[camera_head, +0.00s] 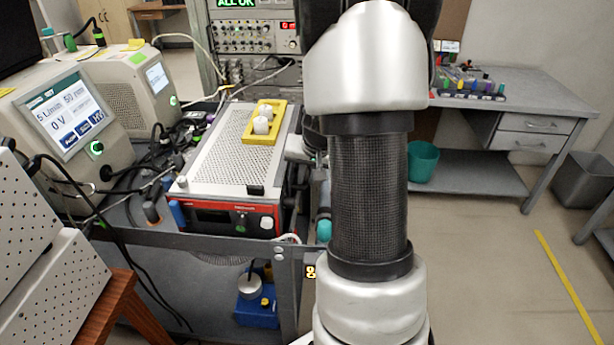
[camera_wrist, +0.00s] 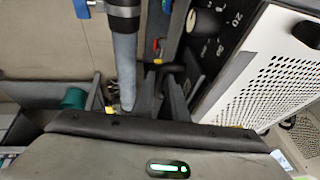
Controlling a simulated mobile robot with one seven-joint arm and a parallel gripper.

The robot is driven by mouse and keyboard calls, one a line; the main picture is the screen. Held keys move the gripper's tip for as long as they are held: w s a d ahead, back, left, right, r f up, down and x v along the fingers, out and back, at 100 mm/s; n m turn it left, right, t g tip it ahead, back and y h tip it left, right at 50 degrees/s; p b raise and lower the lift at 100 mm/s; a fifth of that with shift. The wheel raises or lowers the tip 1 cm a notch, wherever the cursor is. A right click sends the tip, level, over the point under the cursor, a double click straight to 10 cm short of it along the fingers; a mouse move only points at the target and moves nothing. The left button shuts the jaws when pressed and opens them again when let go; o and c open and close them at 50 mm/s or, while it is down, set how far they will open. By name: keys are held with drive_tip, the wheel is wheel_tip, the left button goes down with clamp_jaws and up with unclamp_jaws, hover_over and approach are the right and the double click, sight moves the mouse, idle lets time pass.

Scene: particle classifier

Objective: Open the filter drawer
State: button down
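I cannot make out a filter drawer for certain in either view. A perforated white instrument (camera_head: 240,145) with a red-edged dark front stands on the cart in the head view. In the wrist view, a perforated white casing (camera_wrist: 275,75) with a dark, numbered panel (camera_wrist: 225,30) is at the upper right. My gripper (camera_wrist: 160,76) shows in the wrist view as two dark fingers above the grey hand, with a gap between them. It looks open and empty, beside the dark panel. My arm hides it in the head view.
The metal cart edge (camera_head: 200,240) runs in front of the instrument. A yellow holder (camera_head: 264,122) with white pieces sits on top. A vertical grey tube (camera_wrist: 123,65) stands left of my fingers. Cables and screen units crowd the left.

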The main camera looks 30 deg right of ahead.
drive_tip(key=s+d+b, duration=0.5)
drive_tip(key=d+b, duration=0.1)
drive_tip(key=d, duration=0.1)
drive_tip(key=shift+s+d, duration=0.4)
drive_tip(key=c, duration=1.8)
unclamp_jaws()
drive_tip(key=shift+o, duration=0.2)
drive_tip(key=p+v, duration=0.4)
drive_tip(key=v, duration=1.3)
drive_tip(key=shift+r, duration=0.2)
